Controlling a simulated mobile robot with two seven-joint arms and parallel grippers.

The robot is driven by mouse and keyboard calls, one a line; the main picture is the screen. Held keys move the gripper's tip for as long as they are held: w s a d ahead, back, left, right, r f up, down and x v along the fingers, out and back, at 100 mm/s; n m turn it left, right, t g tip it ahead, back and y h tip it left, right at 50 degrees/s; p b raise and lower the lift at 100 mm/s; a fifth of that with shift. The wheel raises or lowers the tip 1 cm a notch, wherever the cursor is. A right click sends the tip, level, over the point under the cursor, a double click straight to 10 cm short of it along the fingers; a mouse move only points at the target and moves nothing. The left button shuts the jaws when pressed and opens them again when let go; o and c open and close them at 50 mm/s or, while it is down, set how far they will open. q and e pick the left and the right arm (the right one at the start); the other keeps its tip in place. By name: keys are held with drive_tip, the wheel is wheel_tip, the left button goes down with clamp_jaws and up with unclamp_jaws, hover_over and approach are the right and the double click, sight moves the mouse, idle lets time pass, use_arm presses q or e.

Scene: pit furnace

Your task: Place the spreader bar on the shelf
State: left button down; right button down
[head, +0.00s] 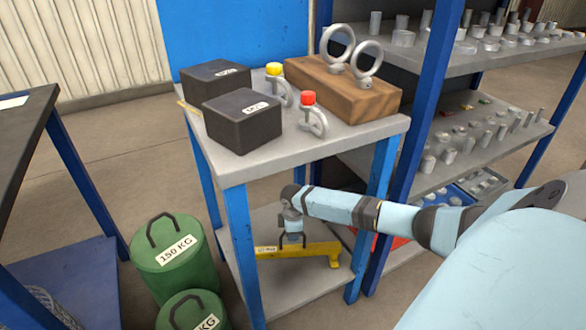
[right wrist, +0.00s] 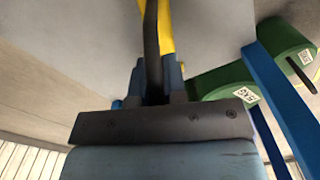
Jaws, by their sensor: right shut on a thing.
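The yellow spreader bar (head: 318,250) is at the lower grey shelf (head: 300,294) of the blue-legged stand in the head view. My right gripper (head: 291,236) reaches in under the stand's top and is shut on the bar's dark handle. In the right wrist view, the dark handle and yellow bar (right wrist: 167,28) run up from between the fingers of the right gripper (right wrist: 154,88). The bar lies roughly level, with its right end turned down. I cannot tell whether it touches the shelf. A front leg hides part of its left side. My left gripper is out of view.
The stand's top (head: 260,165) holds two black boxes, two shackles and a wooden block (head: 340,88) with eye bolts. Green weights (head: 175,262) stand left of the stand. A blue rack (head: 420,110) with small metal parts stands at the right. My forearm passes close to the right-hand legs.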

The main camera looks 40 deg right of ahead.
drive_tip(key=shift+r, duration=0.15)
drive_tip(key=c, duration=1.5)
unclamp_jaws()
drive_tip(key=shift+f, duration=0.2)
drive_tip(key=o, duration=0.3)
drive_tip(key=shift+o, duration=0.2)
drive_tip(key=shift+r, duration=0.1)
